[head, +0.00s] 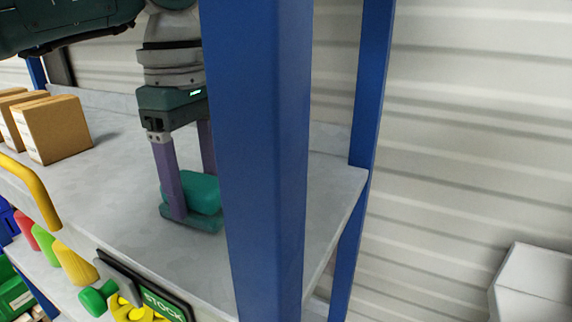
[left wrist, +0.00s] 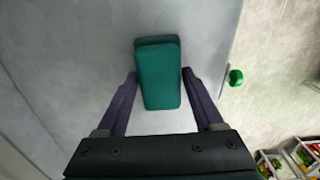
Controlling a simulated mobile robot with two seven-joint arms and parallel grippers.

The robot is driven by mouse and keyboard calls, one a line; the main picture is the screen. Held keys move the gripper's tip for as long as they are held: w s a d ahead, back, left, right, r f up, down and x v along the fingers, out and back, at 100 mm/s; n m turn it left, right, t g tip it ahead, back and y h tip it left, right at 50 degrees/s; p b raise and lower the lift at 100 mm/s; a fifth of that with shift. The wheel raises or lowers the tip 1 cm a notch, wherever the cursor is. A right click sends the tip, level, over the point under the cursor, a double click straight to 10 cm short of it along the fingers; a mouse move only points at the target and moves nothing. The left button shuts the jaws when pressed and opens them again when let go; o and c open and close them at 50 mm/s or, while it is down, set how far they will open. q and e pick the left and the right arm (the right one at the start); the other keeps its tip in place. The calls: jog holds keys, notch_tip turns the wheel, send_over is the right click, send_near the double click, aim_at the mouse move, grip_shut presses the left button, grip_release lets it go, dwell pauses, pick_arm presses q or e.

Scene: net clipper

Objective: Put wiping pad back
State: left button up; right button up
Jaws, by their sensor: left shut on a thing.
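The wiping pad looks like a teal rounded block (head: 204,188) on a flatter teal piece (head: 197,224), on the grey shelf top behind the blue post. Whether the two pieces are joined, I cannot tell. My left gripper (head: 194,200) points down with its purple fingers on either side of the block and is shut on it. In the left wrist view the block (left wrist: 160,85) lies between the fingertips (left wrist: 160,75), with a slightly offset edge of a second layer showing. The post hides part of the block's right side in the head view. My right gripper is out of view.
A thick blue post (head: 258,150) stands close in front of the gripper. Cardboard boxes (head: 52,128) stand at the shelf's left. A STOCK sign (head: 160,302) and coloured items (head: 75,262) are at its front edge. Bare shelf surface lies between boxes and pad.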

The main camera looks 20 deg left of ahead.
aim_at(194, 178)
pick_arm(q)
jog(key=o, duration=1.2)
jog(key=shift+f, duration=0.3)
jog(key=r, duration=0.3)
jog(key=r+b, duration=0.1)
jog(key=r, duration=0.2)
jog(key=r+b, duration=0.1)
jog(key=r, duration=0.2)
jog(key=shift+w+a, duration=0.2)
jog(key=shift+w, duration=0.05)
jog(key=shift+r+b, duration=0.3)
jog(key=shift+r, duration=0.3)
